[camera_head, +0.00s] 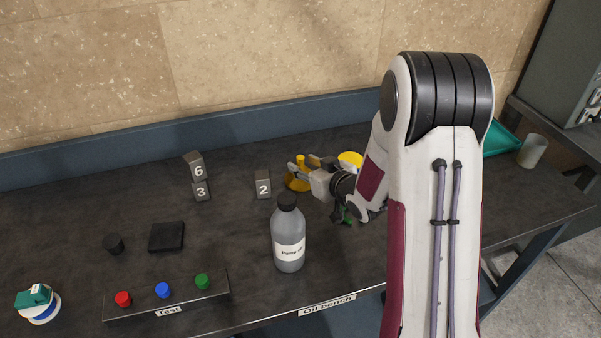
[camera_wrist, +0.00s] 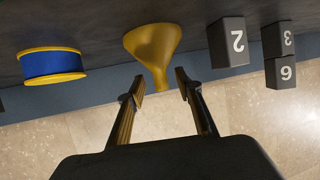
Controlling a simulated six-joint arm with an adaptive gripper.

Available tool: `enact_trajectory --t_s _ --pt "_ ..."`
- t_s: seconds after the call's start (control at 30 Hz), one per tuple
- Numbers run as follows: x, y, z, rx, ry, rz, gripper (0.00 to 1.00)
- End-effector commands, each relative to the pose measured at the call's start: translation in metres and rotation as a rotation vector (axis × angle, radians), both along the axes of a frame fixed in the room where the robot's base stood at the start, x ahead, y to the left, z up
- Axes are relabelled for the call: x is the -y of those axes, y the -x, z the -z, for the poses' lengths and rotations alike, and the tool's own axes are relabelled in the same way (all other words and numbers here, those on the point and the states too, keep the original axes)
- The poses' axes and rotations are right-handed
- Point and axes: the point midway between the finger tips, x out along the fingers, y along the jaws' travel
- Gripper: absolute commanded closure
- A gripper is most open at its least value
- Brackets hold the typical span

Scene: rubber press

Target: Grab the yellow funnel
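The yellow funnel (camera_wrist: 152,44) stands on the dark bench, wide end down and spout up; the wrist view shows the scene upside down. In the head view the funnel (camera_head: 297,182) is partly hidden behind my gripper (camera_head: 302,166). In the wrist view my gripper (camera_wrist: 160,84) is open, its two fingertips on either side of the funnel's narrow spout. A gap shows between each finger and the spout. I cannot tell whether anything touches.
A grey bottle (camera_head: 288,240) stands close in front of my gripper. Block 2 (camera_head: 263,185) is just left of the funnel, and stacked blocks 6 (camera_head: 194,165) and 3 (camera_head: 201,190) are farther left. A blue-and-yellow spool (camera_wrist: 51,65) stands on the funnel's other side.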

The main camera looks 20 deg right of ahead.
Motion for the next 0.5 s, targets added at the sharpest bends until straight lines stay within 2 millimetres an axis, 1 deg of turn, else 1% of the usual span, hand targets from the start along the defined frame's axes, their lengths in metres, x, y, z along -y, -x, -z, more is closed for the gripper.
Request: enact_trajectory --t_s 0.1,0.23,0.5 --pt "-0.003 -0.012 0.006 0.000 0.000 -0.003 0.65" --pt "-0.005 -0.020 0.009 0.000 0.000 -0.002 0.65" --pt "-0.005 -0.024 0.010 0.000 0.000 0.000 0.65"
